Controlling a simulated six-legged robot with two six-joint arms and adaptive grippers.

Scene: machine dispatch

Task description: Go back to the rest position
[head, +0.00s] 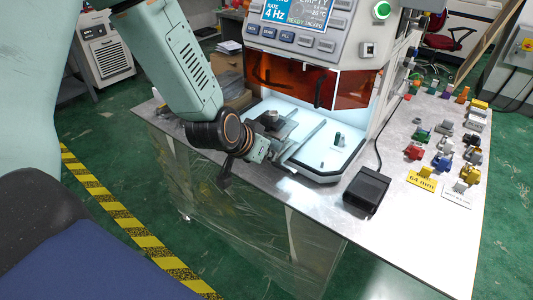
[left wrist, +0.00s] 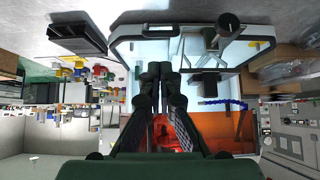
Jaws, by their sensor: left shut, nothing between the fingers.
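My left arm comes in from the upper left in the head view. Its dark wrist and gripper (head: 258,151) are low at the front left of the lit work bay of the machine (head: 318,45), above the near edge of the metal table (head: 411,237). In the left wrist view, the left gripper (left wrist: 160,72) has its two dark fingers together, with nothing seen between them. The bay floor (head: 312,150) lies beyond the fingers there. In the head view, the arm partly hides the fingertips. My right gripper is in neither view.
A black pedal-like box (head: 367,188) with a cable lies on the table, right of the bay. Several coloured parts and labels, including a yellow card (head: 422,178), stand further right. A small green-and-dark piece (head: 338,140) is in the bay. The table's front right is clear.

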